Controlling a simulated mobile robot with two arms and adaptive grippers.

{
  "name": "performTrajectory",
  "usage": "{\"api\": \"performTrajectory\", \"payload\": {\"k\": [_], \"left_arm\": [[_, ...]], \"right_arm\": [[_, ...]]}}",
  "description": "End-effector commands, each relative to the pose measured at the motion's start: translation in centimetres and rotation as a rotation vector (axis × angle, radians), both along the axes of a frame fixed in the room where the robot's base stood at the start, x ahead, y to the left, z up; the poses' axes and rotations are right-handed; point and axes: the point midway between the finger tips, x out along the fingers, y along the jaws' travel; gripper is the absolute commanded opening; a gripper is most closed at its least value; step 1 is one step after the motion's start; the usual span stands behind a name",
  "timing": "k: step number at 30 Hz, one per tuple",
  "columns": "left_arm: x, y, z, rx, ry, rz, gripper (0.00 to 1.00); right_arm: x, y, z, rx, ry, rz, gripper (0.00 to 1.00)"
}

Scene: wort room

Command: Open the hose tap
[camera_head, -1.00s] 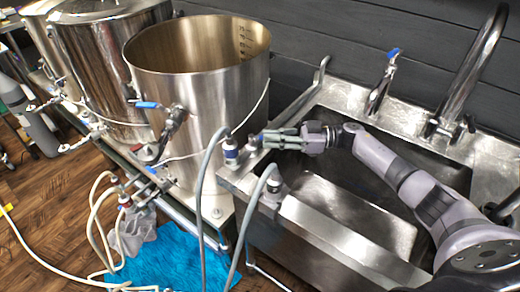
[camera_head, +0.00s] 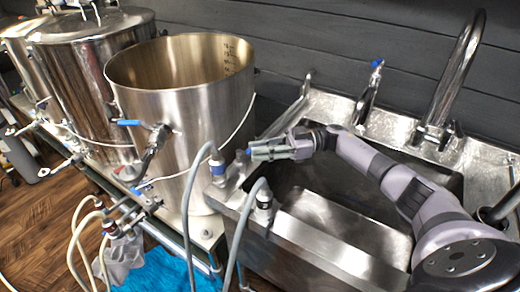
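My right gripper (camera_head: 255,152) reaches left across the sink from the right. Its greenish-grey fingers lie nearly level over the sink's left rim, close together; I cannot tell the gap between them. A small blue part (camera_head: 248,152) shows at the fingertips, beside a grey hose with a blue-collared fitting (camera_head: 218,166). It looks like a tap handle, but the fingers hide most of it and contact is unclear. A second grey hose ends at a fitting (camera_head: 264,198) nearer the front. Another blue-handled tap (camera_head: 370,85) stands upright at the sink's back. My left gripper is not in view.
A large open steel pot (camera_head: 190,110) stands left of the sink, with a blue-handled valve (camera_head: 128,122). More kettles stand farther left. The sink's rim (camera_head: 325,260) runs below my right arm. A tall faucet (camera_head: 455,70) rises behind. Pale hoses (camera_head: 75,245) hang at lower left.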

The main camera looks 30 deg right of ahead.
Motion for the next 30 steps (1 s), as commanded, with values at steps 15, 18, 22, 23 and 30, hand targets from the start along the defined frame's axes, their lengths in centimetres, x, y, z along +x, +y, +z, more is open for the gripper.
{"api": "performTrajectory", "payload": {"k": [15, 18, 22, 23, 30], "left_arm": [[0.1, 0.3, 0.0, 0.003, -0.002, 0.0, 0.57], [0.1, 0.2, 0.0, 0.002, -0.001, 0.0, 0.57], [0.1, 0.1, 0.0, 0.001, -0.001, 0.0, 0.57], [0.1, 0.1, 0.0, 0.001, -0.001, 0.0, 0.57], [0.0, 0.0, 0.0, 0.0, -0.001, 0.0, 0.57]], "right_arm": [[-0.1, -0.2, -0.1, -0.001, 0.003, 0.001, 0.34], [-0.4, -1.2, -0.1, -0.002, 0.004, 0.0, 0.34], [-1.1, -3.6, -0.1, -0.003, 0.003, -0.003, 0.34], [-1.3, -4.3, -0.1, -0.003, 0.003, -0.003, 0.34], [-2.9, -9.1, -0.1, -0.001, 0.003, -0.002, 0.34]]}}
